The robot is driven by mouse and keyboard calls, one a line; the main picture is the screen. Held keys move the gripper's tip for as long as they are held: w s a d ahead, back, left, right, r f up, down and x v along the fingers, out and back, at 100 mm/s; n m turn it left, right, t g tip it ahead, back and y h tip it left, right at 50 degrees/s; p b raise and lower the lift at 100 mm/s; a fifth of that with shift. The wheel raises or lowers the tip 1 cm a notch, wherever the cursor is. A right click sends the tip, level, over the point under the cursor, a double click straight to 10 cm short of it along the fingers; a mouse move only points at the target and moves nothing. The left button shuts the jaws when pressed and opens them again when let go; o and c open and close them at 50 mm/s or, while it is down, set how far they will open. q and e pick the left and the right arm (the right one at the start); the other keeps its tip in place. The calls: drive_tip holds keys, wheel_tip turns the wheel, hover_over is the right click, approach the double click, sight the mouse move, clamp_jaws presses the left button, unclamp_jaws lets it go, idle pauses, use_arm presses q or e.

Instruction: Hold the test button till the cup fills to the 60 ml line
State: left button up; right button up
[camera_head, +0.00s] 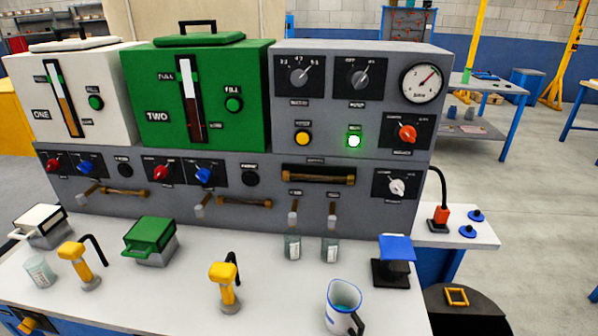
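The grey panel (345,225) carries a yellow button (302,138) and a brightly lit green button (354,140). Green buttons also sit on the white tank (96,102) and the green tank (233,104). Black round buttons sit on the lower panel at left (124,170) and centre (250,178). I cannot read which one is the test button. Two small clear cups, left (292,248) and right (330,250), stand below two spouts. Another clear cup (40,271) stands at the far left. Their fill lines are too small to read. Neither gripper is in view.
A blue-rimmed jug (343,305) stands at the front of the white counter (180,295). Yellow-handled tools (224,285), a green box (150,240) and a blue-topped black stand (393,262) also stand there. A black bin (465,315) is at lower right.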

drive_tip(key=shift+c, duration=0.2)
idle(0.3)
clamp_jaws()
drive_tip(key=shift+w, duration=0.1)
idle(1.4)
